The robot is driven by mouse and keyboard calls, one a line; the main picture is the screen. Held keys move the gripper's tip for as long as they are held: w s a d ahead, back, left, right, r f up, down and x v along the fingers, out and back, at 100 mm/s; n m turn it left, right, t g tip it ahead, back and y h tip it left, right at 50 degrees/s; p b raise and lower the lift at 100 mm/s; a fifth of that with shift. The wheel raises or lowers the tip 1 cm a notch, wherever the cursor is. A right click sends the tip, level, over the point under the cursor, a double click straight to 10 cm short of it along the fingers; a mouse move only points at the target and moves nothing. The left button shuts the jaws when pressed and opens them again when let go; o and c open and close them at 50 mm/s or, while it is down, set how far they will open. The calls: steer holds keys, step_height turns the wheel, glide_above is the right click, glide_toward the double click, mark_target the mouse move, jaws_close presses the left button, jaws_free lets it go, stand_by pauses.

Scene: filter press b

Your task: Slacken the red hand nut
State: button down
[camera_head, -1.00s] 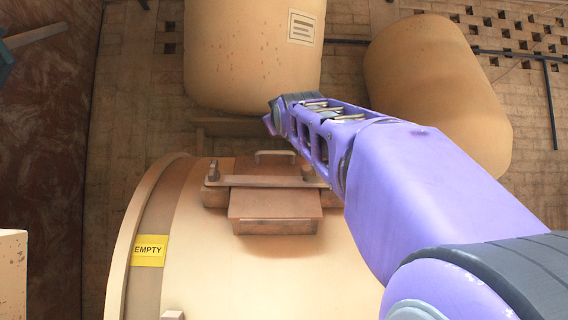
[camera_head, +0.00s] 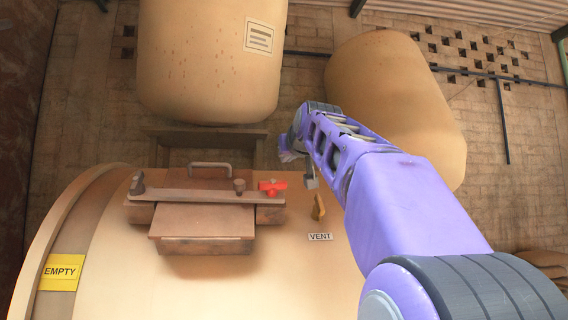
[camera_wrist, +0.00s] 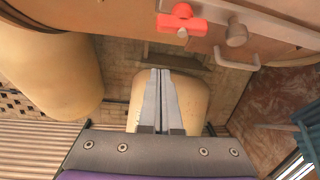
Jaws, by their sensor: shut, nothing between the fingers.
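The red hand nut (camera_head: 272,187) sits at the right end of the clamp bar (camera_head: 195,195) across the hatch on the cream vessel. It also shows at the top of the wrist view (camera_wrist: 181,20). My gripper (camera_head: 312,184) is right of the nut in the head view, apart from it. In the wrist view my gripper's fingers (camera_wrist: 160,72) are together and empty, pointing toward the nut with a gap between.
A brown knob (camera_head: 239,186) stands on the bar just left of the nut, with a handle (camera_head: 209,165) behind. Large tanks (camera_head: 210,60) stand beyond. The label reads EMPTY (camera_head: 62,272).

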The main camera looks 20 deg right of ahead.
steer(key=p, duration=0.3)
glide_above(273, 185)
steer(key=w+d, duration=0.2)
steer(key=d, duration=0.1)
steer(key=shift+s+a+f, duration=0.1)
steer(key=shift+f, duration=0.55)
steer(key=shift+s+a+f, duration=0.1)
steer(key=shift+s+f, duration=0.15)
steer(key=shift+s, duration=0.45)
steer(key=shift+s+f, duration=0.1)
steer(key=shift+f, duration=0.35)
steer(key=shift+s+f+b, duration=0.45)
steer(key=shift+s+b, duration=0.05)
steer(key=shift+s+a+f+b, duration=0.1)
steer(key=shift+s+f+b, duration=0.4)
steer(key=shift+b, duration=0.25)
